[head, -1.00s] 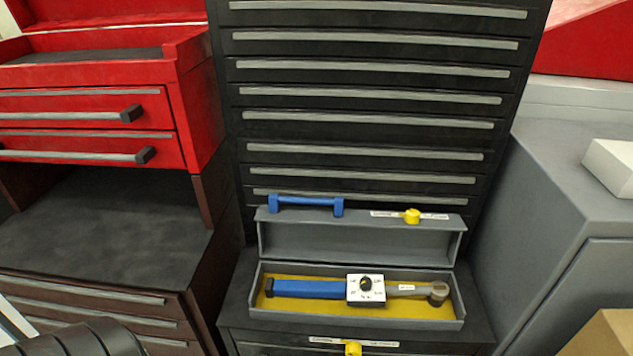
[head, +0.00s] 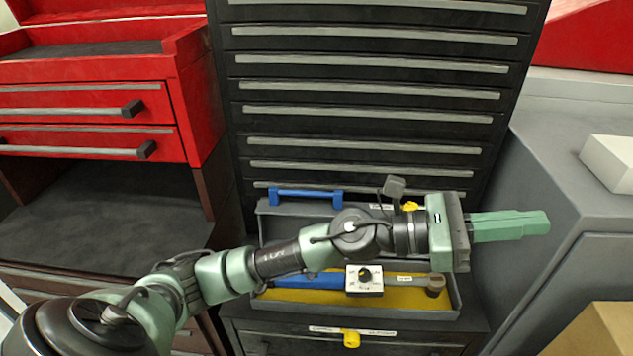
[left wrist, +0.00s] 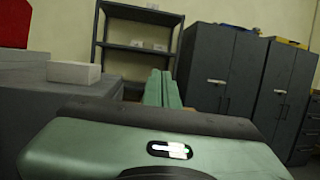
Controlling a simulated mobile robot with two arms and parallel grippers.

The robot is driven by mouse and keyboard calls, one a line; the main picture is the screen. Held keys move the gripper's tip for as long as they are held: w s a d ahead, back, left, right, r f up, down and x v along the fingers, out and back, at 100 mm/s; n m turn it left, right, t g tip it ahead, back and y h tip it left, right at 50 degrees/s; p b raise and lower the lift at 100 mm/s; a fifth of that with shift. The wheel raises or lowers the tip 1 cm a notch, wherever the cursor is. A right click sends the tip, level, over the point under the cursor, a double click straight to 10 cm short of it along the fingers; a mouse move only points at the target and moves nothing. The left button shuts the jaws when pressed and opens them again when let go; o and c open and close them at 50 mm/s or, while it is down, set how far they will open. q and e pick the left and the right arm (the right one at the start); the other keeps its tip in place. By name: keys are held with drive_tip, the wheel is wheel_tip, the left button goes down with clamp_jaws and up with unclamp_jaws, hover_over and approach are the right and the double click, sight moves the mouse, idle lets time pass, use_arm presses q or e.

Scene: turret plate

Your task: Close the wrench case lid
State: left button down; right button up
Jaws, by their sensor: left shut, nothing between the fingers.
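The grey wrench case (head: 452,306) stands open on a dark cabinet top. Its lid (head: 290,207) is raised upright at the back, with a blue handle (head: 305,193) and a yellow latch piece (head: 409,206) on its top edge. A blue torque wrench (head: 308,282) with a white dial block lies in the yellow-lined case. My left arm crosses in front of the lid and hides its middle and right part. My left gripper (head: 548,222) is shut and empty, right of the case, pointing right. It also shows in the left wrist view (left wrist: 163,75). My right gripper is not in view.
A tall black drawer cabinet (head: 370,90) rises behind the case. A red tool chest (head: 90,105) stands at the left. A grey cabinet (head: 560,170) with a white box (head: 612,162) is at the right, close to my left gripper. A cardboard box (head: 600,335) is at lower right.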

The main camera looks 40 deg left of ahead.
use_arm(q)
wheel_tip(320, 180, down, 4)
drive_tip(key=r+m+g+y, duration=0.1)
drive_tip(key=m+g+y, duration=0.1)
drive_tip(key=m+g, duration=0.35)
drive_tip(key=m+y+p, duration=0.3)
drive_tip(key=m+y, duration=0.8)
drive_tip(key=y, duration=0.9)
hover_over(316, 202)
drive_tip(key=f, duration=1.3)
drive_tip(key=shift+s, duration=0.2)
drive_tip(key=shift+w+f, duration=0.2)
drive_tip(key=shift+f, duration=0.45)
